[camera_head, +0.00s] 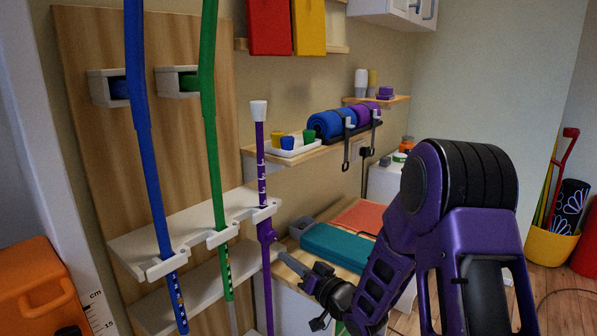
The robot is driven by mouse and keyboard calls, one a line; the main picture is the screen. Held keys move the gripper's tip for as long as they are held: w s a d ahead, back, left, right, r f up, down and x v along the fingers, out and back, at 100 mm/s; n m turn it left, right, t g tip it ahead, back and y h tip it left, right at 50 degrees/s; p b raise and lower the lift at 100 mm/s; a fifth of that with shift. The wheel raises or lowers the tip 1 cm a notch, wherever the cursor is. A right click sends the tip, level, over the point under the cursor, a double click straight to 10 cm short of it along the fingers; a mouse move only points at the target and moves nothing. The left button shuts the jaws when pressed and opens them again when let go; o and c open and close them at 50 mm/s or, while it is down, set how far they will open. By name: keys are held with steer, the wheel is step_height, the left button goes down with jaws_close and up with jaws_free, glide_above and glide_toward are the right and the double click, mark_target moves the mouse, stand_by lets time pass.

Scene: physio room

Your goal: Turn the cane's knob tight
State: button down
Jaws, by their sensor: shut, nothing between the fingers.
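A purple cane (261,160) with a white top and pale marks along its shaft stands upright in a white holder on the wooden rack. A small purple knob (273,236) appears to stick out from its shaft just below the holder. My gripper (283,256) reaches in from the right, its grey fingers shut and empty. The fingertips are close to the cane, just below and right of the knob. I cannot tell whether they touch it.
A blue cane (147,150) and a green cane (211,130) stand in holders to the left. A white shelf (190,228) carries the holders. Behind my gripper, a teal block (337,244) lies on a counter. An orange case (38,285) is at lower left.

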steer(key=shift+b+x, duration=0.55)
steer(key=shift+x, duration=1.55)
steer(key=shift+r, duration=0.5)
steer(key=shift+s+a+r+b, duration=0.2)
steer(key=shift+s+a+b, duration=0.15)
steer(key=shift+b, duration=0.4)
steer(key=shift+a+r, duration=0.1)
steer(key=shift+s+a+r, duration=0.1)
steer(key=shift+r, duration=0.1)
steer(key=shift+s+a+f, duration=0.15)
steer(key=v, duration=0.6)
steer(key=shift+s, duration=0.15)
